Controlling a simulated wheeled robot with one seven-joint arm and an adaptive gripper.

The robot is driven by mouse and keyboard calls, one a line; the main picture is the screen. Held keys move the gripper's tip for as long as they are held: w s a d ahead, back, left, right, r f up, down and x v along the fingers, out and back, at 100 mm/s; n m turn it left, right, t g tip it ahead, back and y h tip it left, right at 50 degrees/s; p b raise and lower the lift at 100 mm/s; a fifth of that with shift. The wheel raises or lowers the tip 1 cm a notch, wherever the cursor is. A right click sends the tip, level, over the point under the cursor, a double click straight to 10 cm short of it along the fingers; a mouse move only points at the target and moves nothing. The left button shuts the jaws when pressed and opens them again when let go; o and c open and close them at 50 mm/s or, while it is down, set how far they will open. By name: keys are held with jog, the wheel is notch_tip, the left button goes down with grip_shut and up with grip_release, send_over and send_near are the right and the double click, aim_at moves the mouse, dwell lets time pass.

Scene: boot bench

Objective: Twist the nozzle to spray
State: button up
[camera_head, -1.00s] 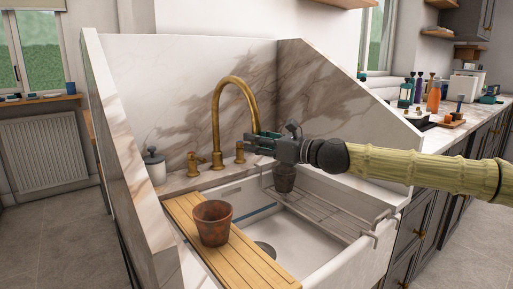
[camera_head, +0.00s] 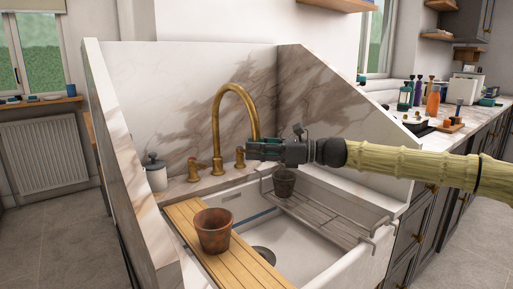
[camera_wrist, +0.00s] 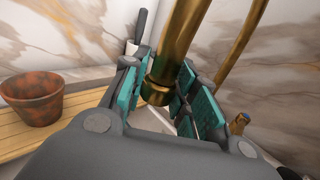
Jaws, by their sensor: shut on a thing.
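The curved brass tap (camera_head: 218,120) stands behind the white sink, its spout arching over and down. Its nozzle end (camera_wrist: 157,88) shows in the wrist view between the teal finger pads. My gripper (camera_head: 258,150) reaches in from the right at the spout's lower end. In the wrist view my gripper (camera_wrist: 167,92) is shut on the nozzle, with pads on both sides of it. The exact contact is partly hidden by the fingers. No water shows from the nozzle.
A terracotta pot (camera_head: 213,232) stands on a wooden board (camera_head: 186,219) across the sink's left side. A dark pot (camera_head: 284,183) stands by the wire rack (camera_head: 335,222) on the right. Marble splash walls (camera_head: 318,95) enclose the sink.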

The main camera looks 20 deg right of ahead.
dwell(0.3)
jog(key=o, duration=1)
jog(key=shift+v, duration=6)
